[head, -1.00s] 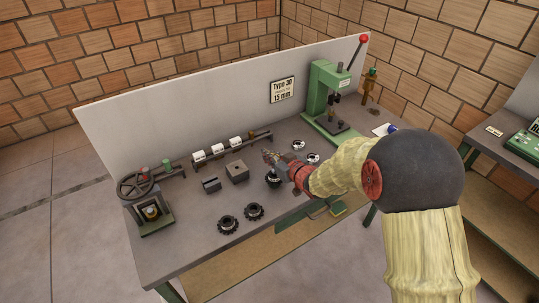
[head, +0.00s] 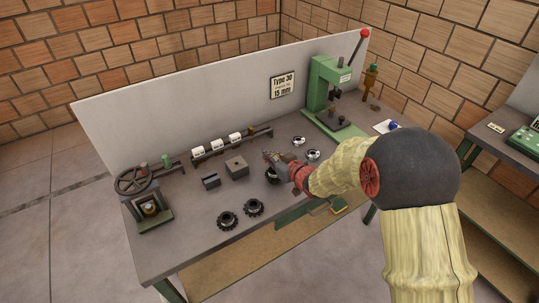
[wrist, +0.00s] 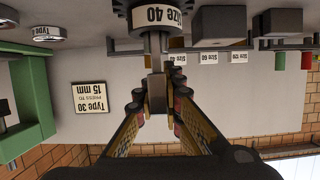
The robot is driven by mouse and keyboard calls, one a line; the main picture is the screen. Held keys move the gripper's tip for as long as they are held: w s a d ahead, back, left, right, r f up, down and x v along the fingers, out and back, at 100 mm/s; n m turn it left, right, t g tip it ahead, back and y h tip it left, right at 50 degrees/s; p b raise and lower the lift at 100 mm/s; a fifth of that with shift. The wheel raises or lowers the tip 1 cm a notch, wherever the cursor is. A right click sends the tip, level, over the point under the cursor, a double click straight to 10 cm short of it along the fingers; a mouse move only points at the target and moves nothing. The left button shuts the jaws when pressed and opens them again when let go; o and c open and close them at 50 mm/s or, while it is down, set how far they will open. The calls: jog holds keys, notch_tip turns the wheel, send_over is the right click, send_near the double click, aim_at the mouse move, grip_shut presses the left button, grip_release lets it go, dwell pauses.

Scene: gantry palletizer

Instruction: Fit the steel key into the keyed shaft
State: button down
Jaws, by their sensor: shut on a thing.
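My gripper (head: 268,156) is over the middle of the bench, shut on a small grey steel key (wrist: 156,88). The wrist view is upside down and shows the key between the two fingertips. A dark toothed hub labelled "Size 40" (wrist: 160,20) stands just beyond the fingertips, with a short grey shaft (wrist: 155,45) rising from it. The key lines up with the shaft in that view; whether they touch, I cannot tell. The keyway is not clearly visible. In the head view the hub (head: 272,176) is partly hidden by my gripper.
Two dark toothed rings (head: 240,213) lie at the front. Dark blocks (head: 237,168) and a rack with white labelled parts (head: 218,144) are to the left. A green press (head: 328,95) stands at the back right. A handwheel device (head: 148,195) occupies the left end.

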jog(key=shift+f+b, duration=0.45)
jog(key=shift+f, duration=0.25)
jog(key=c, duration=1.8)
grip_release()
jog(key=v, duration=1.2)
jog(key=shift+f, duration=0.1)
